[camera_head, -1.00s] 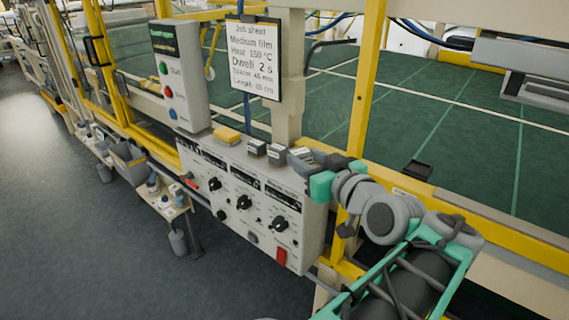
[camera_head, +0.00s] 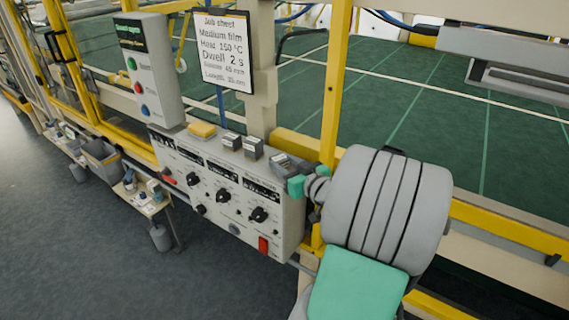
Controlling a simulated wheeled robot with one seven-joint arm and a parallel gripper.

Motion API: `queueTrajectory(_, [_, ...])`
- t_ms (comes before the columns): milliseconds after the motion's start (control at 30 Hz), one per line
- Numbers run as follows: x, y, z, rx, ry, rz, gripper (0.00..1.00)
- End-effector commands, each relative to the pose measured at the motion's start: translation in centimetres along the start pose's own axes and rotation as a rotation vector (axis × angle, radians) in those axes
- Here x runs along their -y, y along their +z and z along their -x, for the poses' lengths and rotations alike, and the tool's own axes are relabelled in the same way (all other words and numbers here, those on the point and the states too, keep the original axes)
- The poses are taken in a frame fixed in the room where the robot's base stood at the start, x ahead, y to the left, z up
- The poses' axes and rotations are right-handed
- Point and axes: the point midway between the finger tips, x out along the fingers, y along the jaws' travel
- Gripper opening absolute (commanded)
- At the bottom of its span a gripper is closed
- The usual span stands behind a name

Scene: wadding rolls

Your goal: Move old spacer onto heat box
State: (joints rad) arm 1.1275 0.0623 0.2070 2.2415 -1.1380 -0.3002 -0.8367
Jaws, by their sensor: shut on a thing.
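The heat box (camera_head: 290,228) is a pale box with black knobs, dark displays and a red switch on its front. On its top stand two small grey blocks, a left one (camera_head: 232,141) and a right one (camera_head: 252,149). My gripper (camera_head: 283,164) is at the right end of the box top, beside the right block. It is shut on a small grey piece, seemingly the old spacer (camera_head: 278,160). The fingers partly hide this piece, and I cannot read any label on it. I cannot tell whether it touches the box top.
A yellow block (camera_head: 201,130) lies at the left of the box top. A button box (camera_head: 147,70) and job sheet (camera_head: 222,50) stand behind. A yellow post (camera_head: 337,90) rises behind my gripper. My grey arm link hides the right side.

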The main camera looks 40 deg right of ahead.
Motion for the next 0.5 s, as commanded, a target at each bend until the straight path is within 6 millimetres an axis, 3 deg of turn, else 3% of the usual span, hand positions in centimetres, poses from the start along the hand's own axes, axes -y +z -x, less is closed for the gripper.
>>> queueTrajectory(200, [0.00, 0.54, -0.08, -0.001, 0.000, 0.001, 0.00])
queueTrajectory(233, [0.00, 0.39, -0.05, 0.000, 0.000, 0.001, 0.42])
queueTrajectory(500, [0.00, 0.35, -0.04, 0.000, 0.000, 0.000, 0.61])
